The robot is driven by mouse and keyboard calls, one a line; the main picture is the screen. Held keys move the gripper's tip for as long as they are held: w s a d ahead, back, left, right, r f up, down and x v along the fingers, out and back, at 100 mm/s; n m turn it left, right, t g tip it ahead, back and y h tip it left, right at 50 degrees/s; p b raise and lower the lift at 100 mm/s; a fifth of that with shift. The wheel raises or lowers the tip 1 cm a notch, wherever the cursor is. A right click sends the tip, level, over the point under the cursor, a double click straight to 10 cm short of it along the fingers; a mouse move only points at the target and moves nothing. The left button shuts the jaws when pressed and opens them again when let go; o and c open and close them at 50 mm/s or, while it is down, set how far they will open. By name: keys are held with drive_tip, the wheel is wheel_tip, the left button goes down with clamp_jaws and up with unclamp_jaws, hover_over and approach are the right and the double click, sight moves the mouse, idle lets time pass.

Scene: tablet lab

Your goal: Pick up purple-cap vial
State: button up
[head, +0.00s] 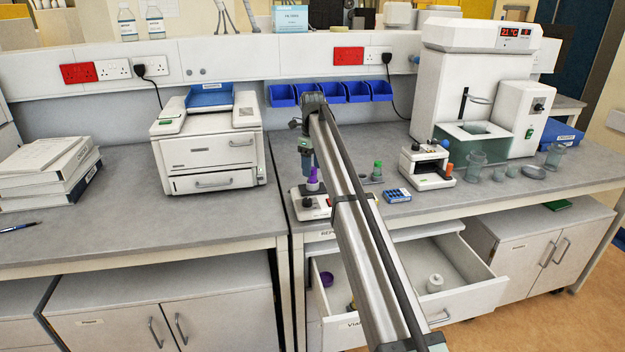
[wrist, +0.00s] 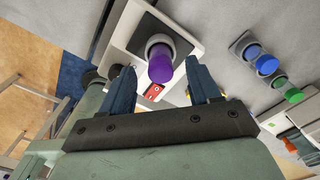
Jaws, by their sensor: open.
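The purple-cap vial (head: 313,182) stands on a small white bench device (head: 323,212) near the front of the right-hand bench. In the wrist view the purple cap (wrist: 160,66) shows between my two dark fingers, with the vial body below it on the device's dark top (wrist: 148,30). My gripper (head: 308,165) is just above the vial in the head view. In the wrist view my gripper (wrist: 160,82) is open and the fingers stand apart on either side of the cap. I cannot tell whether either finger touches it.
A green-cap vial (head: 377,170) and a blue-cap vial (wrist: 266,64) stand to the right. An open drawer (head: 455,295) juts out below the bench. A printer (head: 208,145) stands left.

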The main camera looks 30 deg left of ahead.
drive_tip(key=shift+f, duration=0.95)
drive_tip(key=shift+c, duration=0.3)
drive_tip(key=c, duration=1.1)
